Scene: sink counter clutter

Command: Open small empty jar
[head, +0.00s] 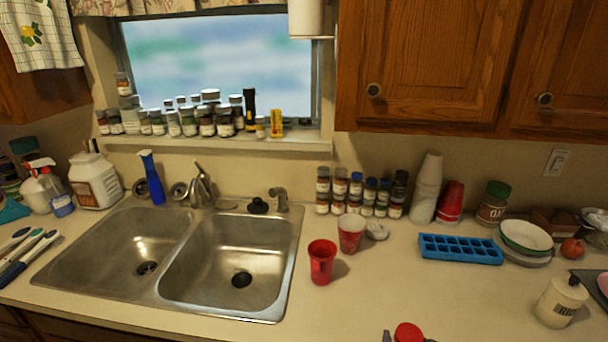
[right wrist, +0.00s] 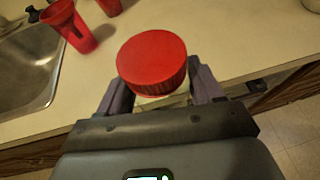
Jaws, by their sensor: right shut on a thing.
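A small clear jar (right wrist: 165,101) with a ribbed red lid (right wrist: 152,62) is in my right gripper (right wrist: 158,90). The two fingers are on either side of the jar just below the lid. The lid is on the jar, and most of the jar body is hidden beneath the lid and behind the gripper. In the head view the red lid (head: 408,332) shows at the bottom edge, with a dark fingertip (head: 387,336) to its left. My left gripper is in neither view.
A red cup (head: 321,262) and a red and white cup (head: 351,233) stand right of the double sink (head: 240,265). The counter between (head: 400,285) is clear.

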